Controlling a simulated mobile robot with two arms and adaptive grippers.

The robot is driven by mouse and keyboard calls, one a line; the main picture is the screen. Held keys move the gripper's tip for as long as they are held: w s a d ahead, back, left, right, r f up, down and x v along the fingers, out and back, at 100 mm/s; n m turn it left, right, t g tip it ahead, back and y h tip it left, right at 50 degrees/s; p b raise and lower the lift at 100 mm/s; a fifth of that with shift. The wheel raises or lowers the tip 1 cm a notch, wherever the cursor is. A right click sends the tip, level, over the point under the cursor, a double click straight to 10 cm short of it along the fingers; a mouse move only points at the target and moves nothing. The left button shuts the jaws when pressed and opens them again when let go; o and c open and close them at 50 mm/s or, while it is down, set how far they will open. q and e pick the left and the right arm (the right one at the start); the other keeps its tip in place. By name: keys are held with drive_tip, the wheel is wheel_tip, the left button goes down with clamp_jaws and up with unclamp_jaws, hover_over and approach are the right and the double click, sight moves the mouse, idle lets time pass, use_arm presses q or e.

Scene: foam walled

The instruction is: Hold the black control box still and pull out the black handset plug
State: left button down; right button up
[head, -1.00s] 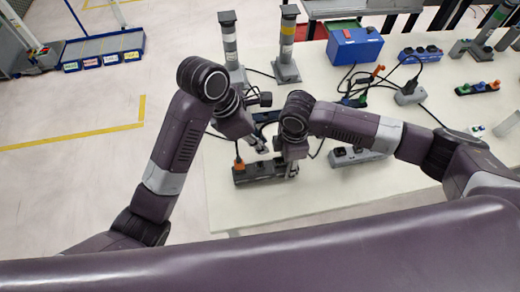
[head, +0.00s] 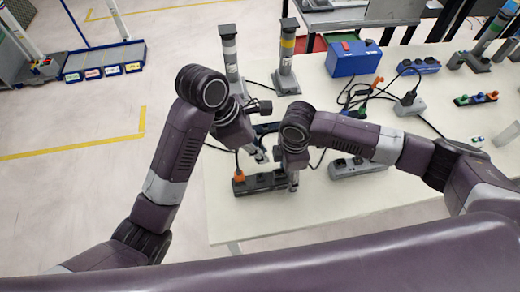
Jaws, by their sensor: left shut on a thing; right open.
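The black control box (head: 266,181) lies near the table's front left part, with an orange plug (head: 239,177) in its left end. My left gripper (head: 261,156) is just above the box's back edge, shut on what appears to be the black handset plug. That plug is too small and too covered to make out, and I cannot tell whether it is still seated in the box. My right gripper (head: 293,178) points down at the box's right end and is open. Its wrist and fingers hide that end, so contact is unclear.
A grey socket block (head: 358,166) lies right of my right gripper. Two striped posts (head: 287,58), a blue box (head: 353,60) and cables stand behind. A grey power unit (head: 410,105) is further right. The white table (head: 330,200) is clear in front.

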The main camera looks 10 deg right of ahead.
wheel_tip(320, 180, up, 11)
idle(0.3)
